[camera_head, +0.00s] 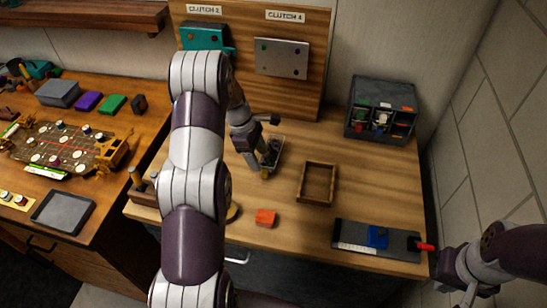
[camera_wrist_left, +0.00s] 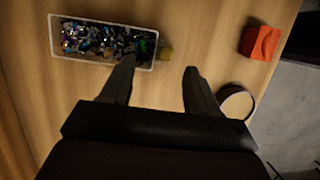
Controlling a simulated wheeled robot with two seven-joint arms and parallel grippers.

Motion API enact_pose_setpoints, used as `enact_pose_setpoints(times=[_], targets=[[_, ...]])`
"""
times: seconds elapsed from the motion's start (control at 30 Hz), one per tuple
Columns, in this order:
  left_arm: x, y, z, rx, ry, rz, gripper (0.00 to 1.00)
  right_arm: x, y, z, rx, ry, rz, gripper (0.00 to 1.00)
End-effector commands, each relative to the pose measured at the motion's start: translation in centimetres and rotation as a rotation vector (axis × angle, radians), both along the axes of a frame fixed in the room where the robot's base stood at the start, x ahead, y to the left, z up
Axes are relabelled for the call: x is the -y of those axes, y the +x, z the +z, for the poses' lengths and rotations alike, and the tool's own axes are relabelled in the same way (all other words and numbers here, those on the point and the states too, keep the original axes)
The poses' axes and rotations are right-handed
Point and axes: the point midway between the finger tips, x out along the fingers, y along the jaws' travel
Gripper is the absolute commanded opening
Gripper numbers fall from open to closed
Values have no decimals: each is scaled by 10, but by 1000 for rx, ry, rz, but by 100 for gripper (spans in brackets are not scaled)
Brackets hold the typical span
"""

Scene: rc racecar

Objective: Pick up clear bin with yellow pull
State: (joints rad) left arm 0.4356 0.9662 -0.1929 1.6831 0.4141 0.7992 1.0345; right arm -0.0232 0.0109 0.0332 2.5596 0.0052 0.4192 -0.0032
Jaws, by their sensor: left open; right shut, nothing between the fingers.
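The clear bin (camera_head: 277,150) sits on the wooden worktop, partly hidden by my left gripper in the head view. In the left wrist view the clear bin (camera_wrist_left: 100,60) is a pale-rimmed rectangle full of small dark, shiny parts. In the head view my left gripper (camera_head: 263,162) points down over the bin. My right gripper (camera_head: 466,294) is shut and empty at lower right.
An orange block (camera_head: 265,217) and an open wooden tray (camera_head: 318,166) lie near the bin. A round ring (camera_wrist_left: 236,101) is to the right of my left fingers. A grey organizer (camera_head: 381,85) stands at the back right. A dark tray (camera_head: 350,235) lies at front right.

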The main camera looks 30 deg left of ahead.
Motion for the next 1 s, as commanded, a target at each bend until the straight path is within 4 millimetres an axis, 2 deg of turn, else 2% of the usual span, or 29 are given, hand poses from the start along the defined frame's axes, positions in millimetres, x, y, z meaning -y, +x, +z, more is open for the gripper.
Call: enact_pose_setpoints(times=[0.13, 0.27, 0.5, 0.53, 0.7, 1.0], targets=[[11, -2, -20, -5, -2, -2, 61, 0, 0, 17, 0, 0, 0, 0], [17, 0, -42, -3, -1, -2, 61, 0, 0, 20, 0, 0, 0, 0], [18, 1, -48, 0, 1, -1, 61, 0, 0, 19, -1, 0, 0, 0], [18, 1, -48, 0, 1, -2, 57, 0, 0, 19, -1, 0, 0, 0], [18, 0, -48, -1, 1, -2, 2, 0, 0, 19, -1, 0, 0, 0], [18, 1, -47, 0, 1, -2, 0, 0, 0, 18, 0, 0, 0, 0]])
